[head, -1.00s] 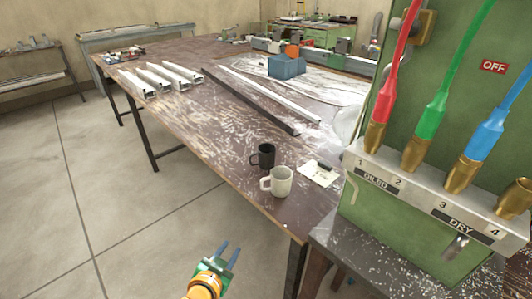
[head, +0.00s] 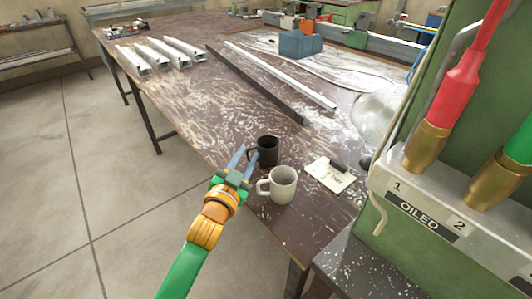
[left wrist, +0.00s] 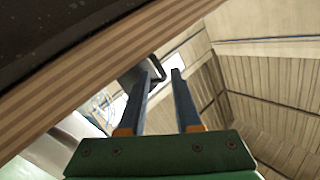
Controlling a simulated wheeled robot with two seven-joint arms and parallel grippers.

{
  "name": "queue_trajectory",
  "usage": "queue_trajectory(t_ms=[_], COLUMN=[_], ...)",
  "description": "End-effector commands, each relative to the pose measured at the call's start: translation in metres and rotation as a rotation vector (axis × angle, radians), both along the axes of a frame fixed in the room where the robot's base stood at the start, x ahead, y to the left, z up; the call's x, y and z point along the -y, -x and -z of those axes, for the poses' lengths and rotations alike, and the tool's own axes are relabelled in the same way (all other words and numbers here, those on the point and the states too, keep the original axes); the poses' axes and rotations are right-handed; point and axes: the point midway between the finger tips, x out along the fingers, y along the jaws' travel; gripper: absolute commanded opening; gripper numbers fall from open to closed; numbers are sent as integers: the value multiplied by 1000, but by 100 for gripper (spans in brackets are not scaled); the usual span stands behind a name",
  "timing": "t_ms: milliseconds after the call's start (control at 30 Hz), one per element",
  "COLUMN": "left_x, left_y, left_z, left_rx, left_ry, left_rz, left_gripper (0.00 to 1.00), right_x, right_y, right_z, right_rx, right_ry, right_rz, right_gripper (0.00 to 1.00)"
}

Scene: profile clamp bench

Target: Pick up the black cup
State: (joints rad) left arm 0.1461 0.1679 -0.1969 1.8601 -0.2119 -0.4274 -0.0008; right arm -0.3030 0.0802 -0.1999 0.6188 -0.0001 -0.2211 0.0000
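The black cup (head: 268,150) stands upright near the table's front edge, its handle towards the left. My left gripper (head: 246,154) is at the cup's left, its two blue fingers apart and pointing towards the handle. Nothing is clearly held between them. I cannot tell whether a finger touches the cup. In the left wrist view the open fingers (left wrist: 160,72) show, with a dark shape near the tips that may be the cup. My right gripper is in neither view.
A pale mug (head: 282,186) stands close in front of the black cup, near my left gripper. A paper card (head: 328,176) lies to the right. The green cabinet (head: 450,150) blocks the right side. Long profiles (head: 258,85) lie farther back; the table (head: 215,120) between is clear.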

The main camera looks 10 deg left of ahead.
Motion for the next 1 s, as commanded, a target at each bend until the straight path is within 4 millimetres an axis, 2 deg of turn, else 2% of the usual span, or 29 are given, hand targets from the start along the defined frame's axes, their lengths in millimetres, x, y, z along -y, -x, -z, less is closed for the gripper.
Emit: queue_trajectory(t_ms=[100,200,233,1000], left_x=[0,0,0,0], left_y=[0,1,1,1], left_z=[0,0,0,1], left_rx=[0,0,0,-2], left_ry=[0,0,0,0], left_rz=[0,0,0,0], left_gripper=[30,3,0,0], right_x=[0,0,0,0], right_y=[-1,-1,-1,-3], right_z=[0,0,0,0], right_rx=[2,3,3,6], right_ry=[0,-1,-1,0], right_rz=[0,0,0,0], right_gripper=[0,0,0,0])
